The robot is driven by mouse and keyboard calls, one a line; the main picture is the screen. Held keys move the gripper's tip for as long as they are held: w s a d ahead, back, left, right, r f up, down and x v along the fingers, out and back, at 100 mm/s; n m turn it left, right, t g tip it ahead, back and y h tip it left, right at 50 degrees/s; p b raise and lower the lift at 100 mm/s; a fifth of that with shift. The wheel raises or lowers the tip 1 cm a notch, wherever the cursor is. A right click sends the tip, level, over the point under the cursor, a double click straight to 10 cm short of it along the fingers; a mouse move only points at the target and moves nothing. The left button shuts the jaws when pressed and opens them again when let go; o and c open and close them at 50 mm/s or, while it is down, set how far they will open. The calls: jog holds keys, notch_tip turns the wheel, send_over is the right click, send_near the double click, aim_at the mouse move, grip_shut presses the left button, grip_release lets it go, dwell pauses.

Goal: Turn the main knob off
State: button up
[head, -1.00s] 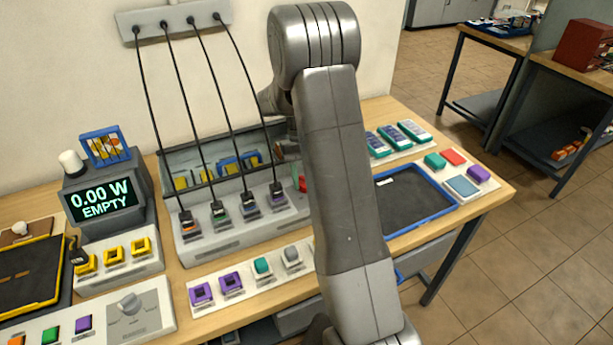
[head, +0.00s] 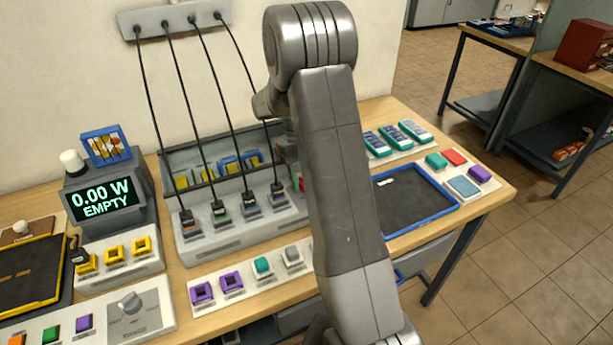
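The grey rotary knob (head: 130,302) sits on a light grey panel (head: 155,319) at the front left of the bench. Small markings surround it, but I cannot read them or tell its setting. My gripper is not clearly visible. My arm rises through the middle of the view, and its far end is hidden behind its own links, near the back of the bench and well to the right of the knob. Nothing touches the knob.
A display (head: 101,200) reads "0.00 W EMPTY". A grey dock (head: 238,232) has several hanging cables plugged in. Coloured blocks line a white strip (head: 218,300) right of the knob panel. A blue-rimmed tray (head: 446,209) lies at right. Space above the knob is clear.

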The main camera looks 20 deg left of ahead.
jog(key=shift+o, duration=0.6)
jog(key=shift+a+r, duration=0.1)
jog(key=shift+r, duration=0.15)
jog(key=b+v, duration=0.1)
jog(key=v, duration=1.2)
jog(key=shift+w, duration=0.1)
jog(key=p+x, duration=0.1)
jog(key=x, duration=1.2)
jog(key=shift+f, duration=0.3)
